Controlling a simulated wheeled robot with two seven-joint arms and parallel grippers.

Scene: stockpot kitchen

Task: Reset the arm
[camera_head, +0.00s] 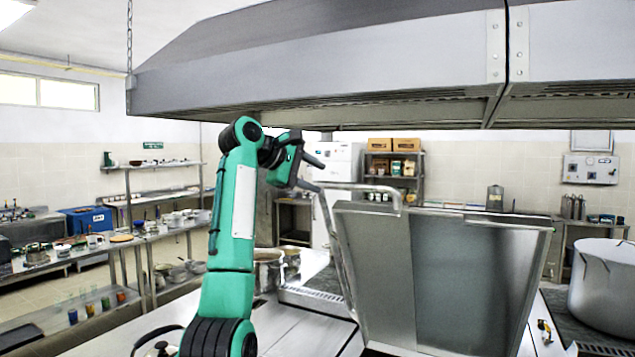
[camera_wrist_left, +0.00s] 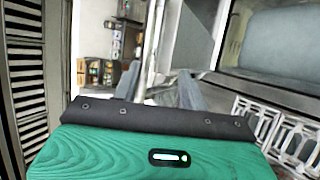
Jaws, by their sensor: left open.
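My left arm (camera_head: 237,215), green with black joints, rises from the bottom of the head view and bends to the right at its top. My left gripper (camera_head: 318,175) is open, its two dark fingers pointing right, with nothing seen between them. The fingers also show in the left wrist view (camera_wrist_left: 158,90), spread apart. The gripper is just above and left of the bent metal handle (camera_head: 345,187) of a raised steel lid (camera_head: 460,285). I cannot tell whether a finger touches the handle. My right gripper is not in view.
A large steel hood (camera_head: 320,85) hangs low above the arm. A big stockpot (camera_head: 607,290) stands at the right. Smaller pots (camera_head: 268,268) stand behind the arm on the steel counter. Shelves with kitchenware (camera_head: 160,225) are at the left, beyond an open gap.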

